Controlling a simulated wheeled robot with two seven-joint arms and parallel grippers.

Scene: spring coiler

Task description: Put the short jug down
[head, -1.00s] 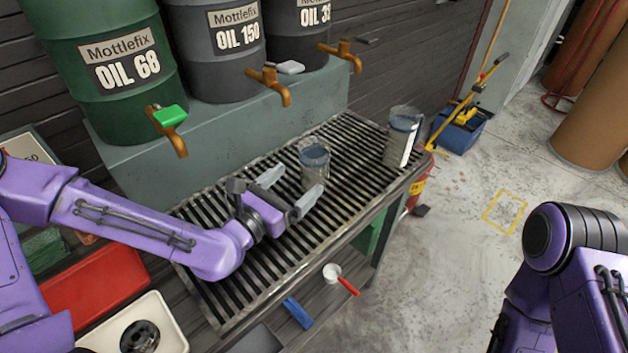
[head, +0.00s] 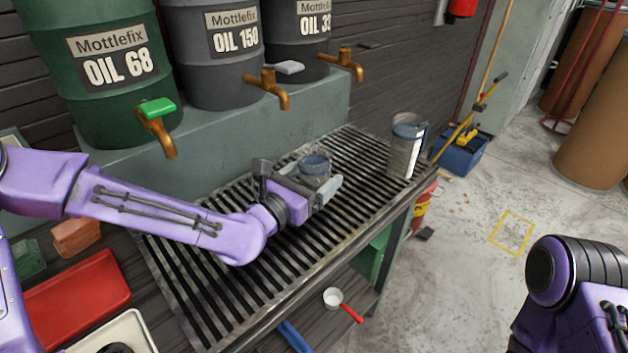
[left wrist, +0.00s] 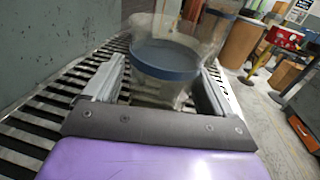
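The short jug (head: 316,164), clear with a blue-grey band near its rim, stands upright on the slatted drip grate (head: 215,290). My left gripper (head: 307,181) is low over the grate with its fingers open on either side of the short jug. In the left wrist view the short jug (left wrist: 165,62) shows between the two spread fingers (left wrist: 158,92). Its lower part is partly hidden by the gripper. I cannot tell whether a finger touches it. My right gripper is out of view; only part of my right arm shows.
A taller jug (head: 405,146) stands at the grate's far right end. Oil drums with taps (head: 268,82) stand on a ledge behind the grate. A red tray (head: 80,297) lies at lower left. A white scoop with a red handle (head: 333,297) lies below. The grate's front is clear.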

